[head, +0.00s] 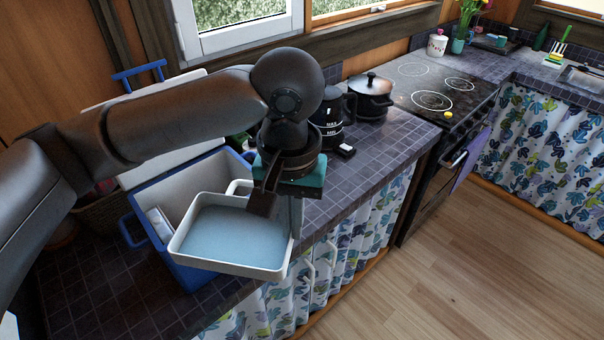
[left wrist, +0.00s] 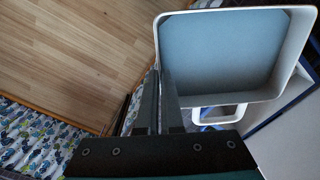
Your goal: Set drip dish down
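The drip dish (head: 232,236) is a shallow white square tray with a pale blue inside and a loop handle. In the head view it hangs in front of and partly over the open blue cooler, near level, and looks empty. My left gripper (head: 264,202) points down at the dish's right side, with its fingers closed on the wall there. In the left wrist view the fingers (left wrist: 159,90) meet the left wall of the dish (left wrist: 225,50); the handle (left wrist: 219,115) is free. My right gripper is not in view.
The blue cooler (head: 190,278) stands on the dark tiled counter (head: 95,300) with its white lid up. A black kettle (head: 330,118) and black pot (head: 371,97) stand behind, before the hob (head: 440,85). Counter tiles are clear right of the gripper (head: 345,178).

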